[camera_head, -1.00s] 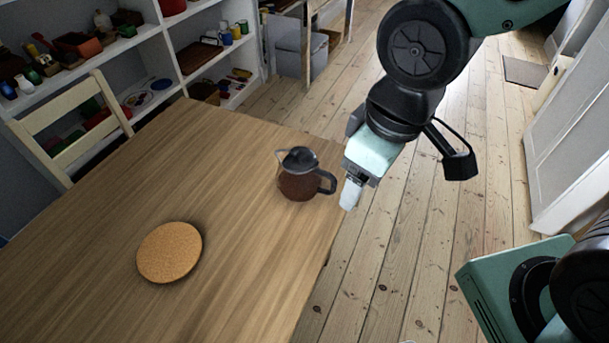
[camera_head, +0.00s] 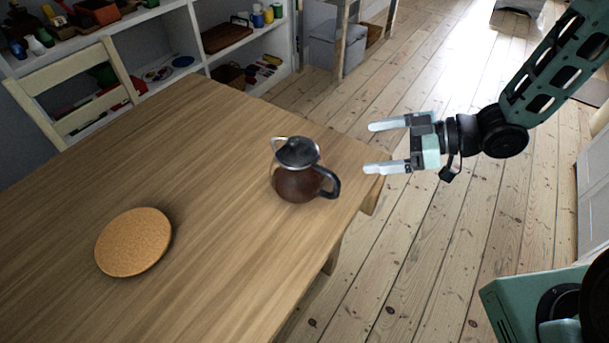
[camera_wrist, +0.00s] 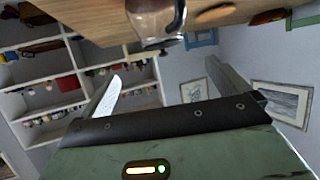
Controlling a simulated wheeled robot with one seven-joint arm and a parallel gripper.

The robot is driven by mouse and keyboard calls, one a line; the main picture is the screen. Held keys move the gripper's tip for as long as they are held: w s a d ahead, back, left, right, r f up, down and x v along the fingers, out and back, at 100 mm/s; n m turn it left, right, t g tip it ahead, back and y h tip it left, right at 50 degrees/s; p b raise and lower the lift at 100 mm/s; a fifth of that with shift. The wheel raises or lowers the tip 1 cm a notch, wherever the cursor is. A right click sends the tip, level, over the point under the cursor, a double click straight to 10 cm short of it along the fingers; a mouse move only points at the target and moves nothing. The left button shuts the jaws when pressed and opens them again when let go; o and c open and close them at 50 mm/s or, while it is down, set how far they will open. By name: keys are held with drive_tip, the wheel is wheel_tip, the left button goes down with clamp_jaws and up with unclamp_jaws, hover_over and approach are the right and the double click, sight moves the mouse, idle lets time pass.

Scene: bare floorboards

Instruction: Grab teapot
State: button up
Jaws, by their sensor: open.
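The teapot (camera_head: 297,182) is a brown glass pot with a dark lid and a black handle on its right side. It stands upright on the wooden table (camera_head: 200,150) near the table's right edge. My gripper (camera_head: 371,147) is open and empty, to the right of the teapot, its two pale fingers pointing left toward it, apart from it. In the wrist view the teapot (camera_wrist: 155,18) shows at the top, cut off by the frame edge, beyond my open fingers (camera_wrist: 165,92).
A round cork mat (camera_head: 133,242) lies on the table left of the teapot. A pale chair (camera_head: 75,90) stands at the table's far left side. White shelves (camera_head: 190,55) with many small items line the back. Bare floorboards (camera_head: 420,250) are open to the right.

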sight(313, 152)
drive_tip(key=x, duration=1)
drive_tip(key=shift+p, duration=0.3)
drive_tip(key=shift+p+x, duration=0.55)
drive_tip(key=shift+x, duration=2.2)
drive_tip(key=shift+s+a, duration=0.1)
drive_tip(key=c, duration=1.6)
drive_tip(key=shift+r, duration=0.1)
drive_tip(key=shift+c, duration=1.1)
drive_tip(key=shift+r, duration=0.15)
